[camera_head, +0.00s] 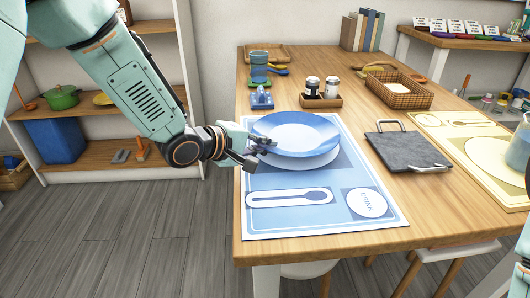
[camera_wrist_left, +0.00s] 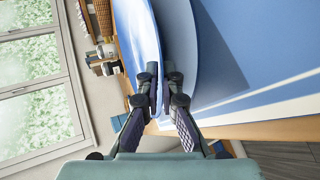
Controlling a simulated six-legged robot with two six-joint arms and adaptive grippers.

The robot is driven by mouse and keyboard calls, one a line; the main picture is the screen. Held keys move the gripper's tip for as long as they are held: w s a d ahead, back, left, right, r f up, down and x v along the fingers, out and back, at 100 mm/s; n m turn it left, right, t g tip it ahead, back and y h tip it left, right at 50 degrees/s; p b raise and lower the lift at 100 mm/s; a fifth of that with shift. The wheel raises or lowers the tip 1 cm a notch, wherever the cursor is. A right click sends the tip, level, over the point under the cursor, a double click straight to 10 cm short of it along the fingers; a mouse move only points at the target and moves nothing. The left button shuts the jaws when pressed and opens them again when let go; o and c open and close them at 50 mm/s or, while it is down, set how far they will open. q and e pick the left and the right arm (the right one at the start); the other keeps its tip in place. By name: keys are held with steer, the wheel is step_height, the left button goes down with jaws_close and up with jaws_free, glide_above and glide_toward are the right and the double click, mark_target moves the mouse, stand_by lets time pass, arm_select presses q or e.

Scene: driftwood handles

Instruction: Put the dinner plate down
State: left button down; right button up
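The blue dinner plate (camera_head: 296,130) is level and a little above the printed plate circle (camera_head: 318,162) of the blue placemat (camera_head: 262,215). My left gripper (camera_head: 258,148) is shut on the plate's near left rim. In the left wrist view, the plate (camera_wrist_left: 136,30) stands edge-on between the two fingertips (camera_wrist_left: 160,85). A gap shows between the plate and the mat's printed circle (camera_wrist_left: 182,40). The plate hides part of that circle. My right gripper cannot be made out; only teal parts show at the right edge of the head view.
A dark slate tray (camera_head: 408,150) with metal handles lies right of the mat. Salt and pepper shakers (camera_head: 322,88) in a wooden holder, a blue napkin holder (camera_head: 261,99) and a wicker basket (camera_head: 402,92) stand behind. A yellow placemat (camera_head: 465,130) is at the right.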

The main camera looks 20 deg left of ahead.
arm_select(q)
steer(key=shift+w, duration=0.2)
steer(key=shift+s, duration=0.1)
steer(key=shift+f, duration=0.15)
steer(key=c, duration=1.8)
jaws_free()
steer(key=shift+f, duration=0.15)
